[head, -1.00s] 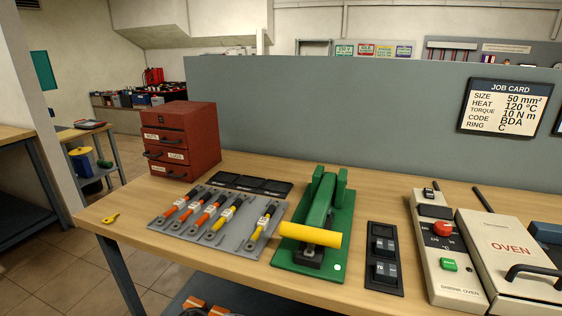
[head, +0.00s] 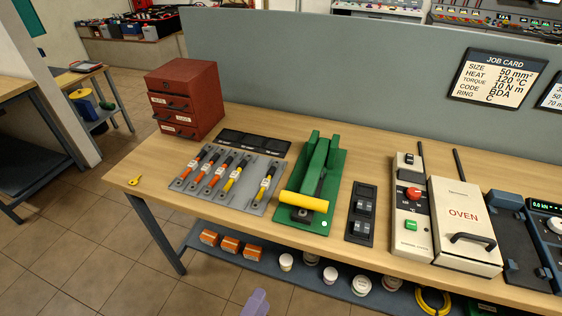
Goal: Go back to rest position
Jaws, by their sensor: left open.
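Only a small pale purple part of my left gripper (head: 256,302) shows, at the bottom edge of the head view. It is in front of the workbench (head: 330,240), low and apart from everything on it. It is open, and nothing shows held in it. Most of it is cut off by the frame edge. My right gripper is not in view.
On the bench stand a red drawer cabinet (head: 186,98), a grey plate with cable lugs (head: 225,180), a green press with a yellow handle (head: 304,202), a switch panel (head: 361,213) and an oven (head: 464,222). A lower shelf (head: 310,285) holds boxes and tubs. Floor at left is clear.

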